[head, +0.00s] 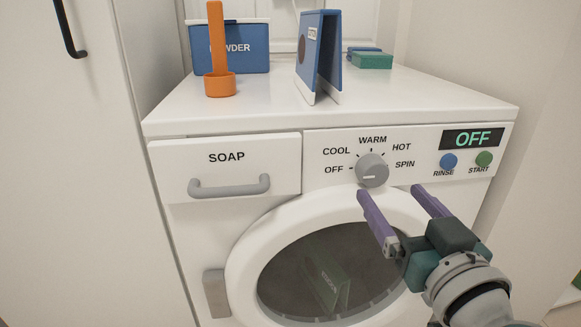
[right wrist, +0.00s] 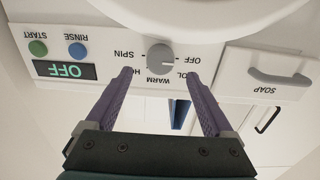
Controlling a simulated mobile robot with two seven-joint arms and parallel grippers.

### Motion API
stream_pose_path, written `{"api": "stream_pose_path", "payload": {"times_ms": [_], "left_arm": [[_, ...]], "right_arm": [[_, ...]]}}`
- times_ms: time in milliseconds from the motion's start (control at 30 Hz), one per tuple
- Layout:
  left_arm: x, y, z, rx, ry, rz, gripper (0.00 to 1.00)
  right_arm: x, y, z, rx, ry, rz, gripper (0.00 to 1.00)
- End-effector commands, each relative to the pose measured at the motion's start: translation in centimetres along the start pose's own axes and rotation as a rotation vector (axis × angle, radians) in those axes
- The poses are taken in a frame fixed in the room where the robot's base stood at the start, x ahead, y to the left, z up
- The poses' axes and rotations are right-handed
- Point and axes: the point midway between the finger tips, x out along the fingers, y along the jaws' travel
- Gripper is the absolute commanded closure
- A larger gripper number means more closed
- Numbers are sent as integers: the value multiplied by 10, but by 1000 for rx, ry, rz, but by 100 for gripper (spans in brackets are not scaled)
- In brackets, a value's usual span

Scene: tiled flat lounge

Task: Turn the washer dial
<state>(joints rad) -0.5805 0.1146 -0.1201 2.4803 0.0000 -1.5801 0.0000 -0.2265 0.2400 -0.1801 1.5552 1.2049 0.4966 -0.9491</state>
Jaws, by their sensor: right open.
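The washer dial (head: 372,170) is a round grey knob on the white front panel, with OFF, COOL, WARM, HOT and SPIN around it. A short white mark shows low on its face; I cannot tell for sure which label it points at. My right gripper (head: 390,190) has purple fingers, open and empty, just in front of and below the dial in the head view. In the right wrist view, which is upside down, the dial (right wrist: 160,57) appears between and just beyond the fingertips (right wrist: 160,73). No contact is visible. My left gripper is not in view.
A display (head: 472,139) reads OFF above a blue RINSE button (head: 448,161) and green START button (head: 484,158). The SOAP drawer (head: 226,163) is left of the dial, the round door (head: 245,262) below. An orange scoop (head: 219,84) and blue powder box (head: 243,50) stand on top.

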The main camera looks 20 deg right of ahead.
Motion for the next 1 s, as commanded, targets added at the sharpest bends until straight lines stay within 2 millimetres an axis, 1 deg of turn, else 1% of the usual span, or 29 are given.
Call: {"api": "stream_pose_path", "payload": {"times_ms": [33,100,200,300,433,667,1000], "left_arm": [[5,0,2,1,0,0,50],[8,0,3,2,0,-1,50],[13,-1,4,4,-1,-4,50],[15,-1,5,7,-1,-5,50],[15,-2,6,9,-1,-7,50],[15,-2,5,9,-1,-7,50],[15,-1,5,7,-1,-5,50]], "right_arm": [[11,0,2,0,4,1,13],[24,0,2,-1,3,0,13],[38,0,2,-1,2,0,13],[48,0,1,0,1,0,13],[53,0,1,-1,0,0,13],[53,0,0,0,-1,-1,14],[53,0,0,0,-1,-1,52]]}}
